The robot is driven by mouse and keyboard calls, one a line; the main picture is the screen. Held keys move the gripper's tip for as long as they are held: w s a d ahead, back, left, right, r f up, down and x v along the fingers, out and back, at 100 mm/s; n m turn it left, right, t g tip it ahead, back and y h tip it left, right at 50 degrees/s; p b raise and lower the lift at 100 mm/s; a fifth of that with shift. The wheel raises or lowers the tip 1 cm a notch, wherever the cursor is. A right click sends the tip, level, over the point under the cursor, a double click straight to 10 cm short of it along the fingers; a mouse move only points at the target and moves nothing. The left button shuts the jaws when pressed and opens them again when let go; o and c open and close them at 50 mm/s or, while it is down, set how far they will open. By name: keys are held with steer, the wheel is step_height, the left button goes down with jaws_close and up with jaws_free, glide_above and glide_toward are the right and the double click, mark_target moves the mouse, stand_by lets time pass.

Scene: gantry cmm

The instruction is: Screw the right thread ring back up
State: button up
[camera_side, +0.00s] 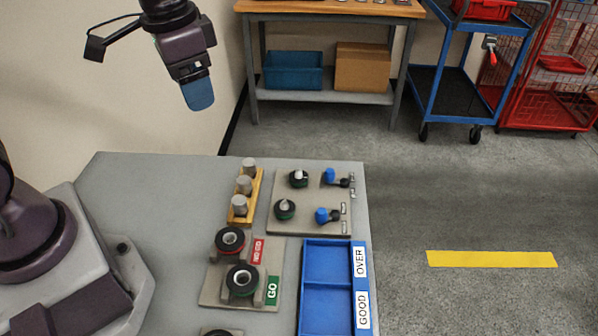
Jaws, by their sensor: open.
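A dark ring with a pale centre (230,240) stands on a grey holder beside a red label that seems to read NO GO. A second dark ring (243,281) stands just in front of it, beside a green GO label. Part of another dark round piece (220,332) shows at the bottom edge. I cannot tell which is the right thread ring. My gripper (199,96), with blue fingers, hangs high at the upper left, well above and apart from the rings. It is open, with nothing seen in it.
A yellow rack (256,190) holds three grey cylinders. A grey plate (312,222) carries two dark round pieces and two blue-and-black fittings. A blue tray (327,241) has compartments labelled OVER and GOOD. The table's left part (165,185) is clear.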

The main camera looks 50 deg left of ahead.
steer(key=w+d+f+m+g, duration=0.25)
steer(key=w+f+m, duration=0.65)
steer(key=w+f, duration=0.5)
steer(key=m+t, duration=0.1)
steer(key=m, duration=0.5)
glide_toward(299, 170)
steer(key=shift+h, duration=0.3)
steer(key=f, duration=1.1)
steer(key=shift+a, duration=0.25)
steer(key=c, duration=0.9)
